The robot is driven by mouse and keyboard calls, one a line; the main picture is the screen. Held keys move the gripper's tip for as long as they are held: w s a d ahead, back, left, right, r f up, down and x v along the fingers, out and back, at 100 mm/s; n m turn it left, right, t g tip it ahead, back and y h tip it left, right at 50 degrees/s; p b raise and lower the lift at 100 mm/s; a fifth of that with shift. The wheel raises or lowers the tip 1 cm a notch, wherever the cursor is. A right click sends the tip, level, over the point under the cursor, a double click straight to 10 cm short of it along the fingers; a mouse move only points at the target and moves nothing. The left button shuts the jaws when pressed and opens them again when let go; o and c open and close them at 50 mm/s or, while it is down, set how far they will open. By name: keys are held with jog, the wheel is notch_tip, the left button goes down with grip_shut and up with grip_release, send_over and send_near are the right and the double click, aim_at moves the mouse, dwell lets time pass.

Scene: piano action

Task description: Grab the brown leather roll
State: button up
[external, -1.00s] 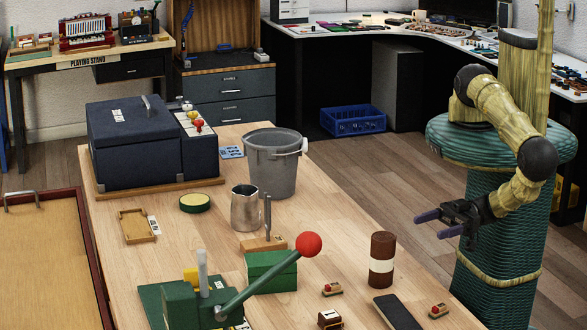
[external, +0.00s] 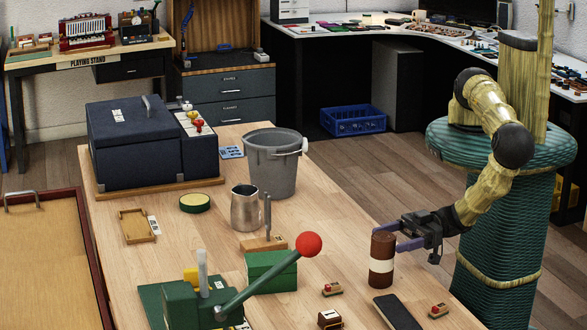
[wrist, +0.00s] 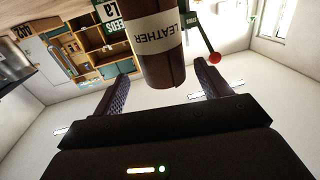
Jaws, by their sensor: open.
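The brown leather roll (external: 381,272) stands upright near the table's right edge, with a cream band around its middle. In the wrist view the leather roll (wrist: 161,70) shows its "LEATHER" label and lies between the two fingers. My gripper (external: 390,237) is at the upper part of the roll, coming from the right, with its fingers spread on either side. In the wrist view my gripper (wrist: 160,85) is open, with a gap between the roll and each finger.
A black flat slab (external: 397,312) and a small red-topped block (external: 438,310) lie in front of the roll. Another small block (external: 332,289) is left of it. A green lever press (external: 190,300) with a red ball (external: 309,244) stands further left.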

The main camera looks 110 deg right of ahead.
aim_at(373, 247)
jog(key=w, duration=0.2)
jog(key=w+a, duration=0.1)
jog(key=w, duration=0.2)
jog(key=shift+a+f, duration=0.1)
jog(key=shift+a, duration=0.05)
dwell(0.5)
jog(key=c, duration=1.1)
